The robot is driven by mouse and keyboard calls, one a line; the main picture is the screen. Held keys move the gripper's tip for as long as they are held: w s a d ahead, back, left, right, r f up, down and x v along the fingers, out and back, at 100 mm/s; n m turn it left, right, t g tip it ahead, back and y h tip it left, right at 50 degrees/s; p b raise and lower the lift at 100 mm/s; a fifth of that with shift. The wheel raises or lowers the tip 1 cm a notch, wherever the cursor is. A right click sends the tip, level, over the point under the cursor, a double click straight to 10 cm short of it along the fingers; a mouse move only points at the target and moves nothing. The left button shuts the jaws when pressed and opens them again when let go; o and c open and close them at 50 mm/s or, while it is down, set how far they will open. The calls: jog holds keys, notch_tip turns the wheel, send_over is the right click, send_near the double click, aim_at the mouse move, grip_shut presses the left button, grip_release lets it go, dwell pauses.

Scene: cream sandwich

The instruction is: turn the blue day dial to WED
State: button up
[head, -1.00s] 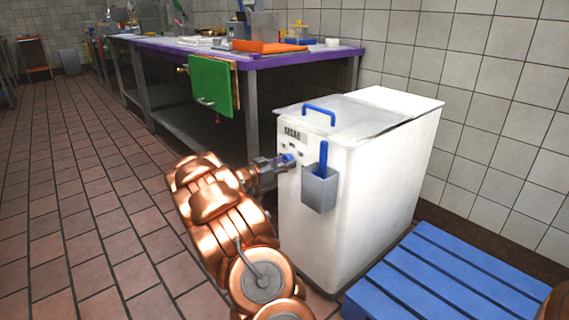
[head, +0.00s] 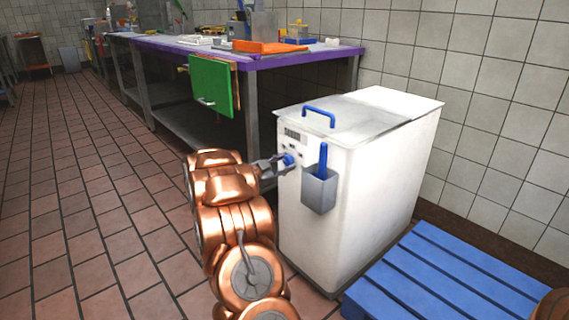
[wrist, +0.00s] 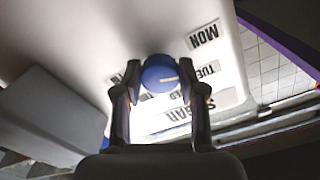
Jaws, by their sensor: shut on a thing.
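The blue day dial (wrist: 158,72) is a round knob on the front of the white bin (head: 361,190). It also shows in the head view (head: 288,160) at my gripper's tip. My gripper (wrist: 160,77) is shut on the dial, one finger on each side. A pale pointer line on the dial points right in the wrist view, roughly towards the TUE label (wrist: 208,70). The MON label (wrist: 203,36) is fully readable. Other day labels around the dial are partly hidden by the dial and fingers, and I cannot read WED.
A grey holder (head: 319,190) with a blue handle hangs on the bin's front, just right of the dial. A blue pallet (head: 445,285) lies right of the bin. A purple-edged table (head: 270,62) with a hanging green board (head: 210,86) stands behind. The tiled floor at left is clear.

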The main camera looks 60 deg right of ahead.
jog(key=m+b, duration=0.1)
jog(key=m, duration=0.3)
jog(key=shift+f+m, duration=0.15)
jog(key=shift+m, duration=0.15)
jog(key=m+b, duration=0.2)
jog(key=m, duration=0.1)
jog(key=shift+w+m, duration=0.1)
jog(key=shift+m, duration=0.2)
jog(key=m+b, duration=0.2)
jog(key=m, duration=0.1)
jog(key=shift+m+b, duration=0.45)
jog(key=shift+m, duration=1.15)
jog(key=o, duration=1.1)
jog(key=shift+r, duration=0.25)
jog(key=shift+o, duration=0.2)
jog(key=v, duration=1.2)
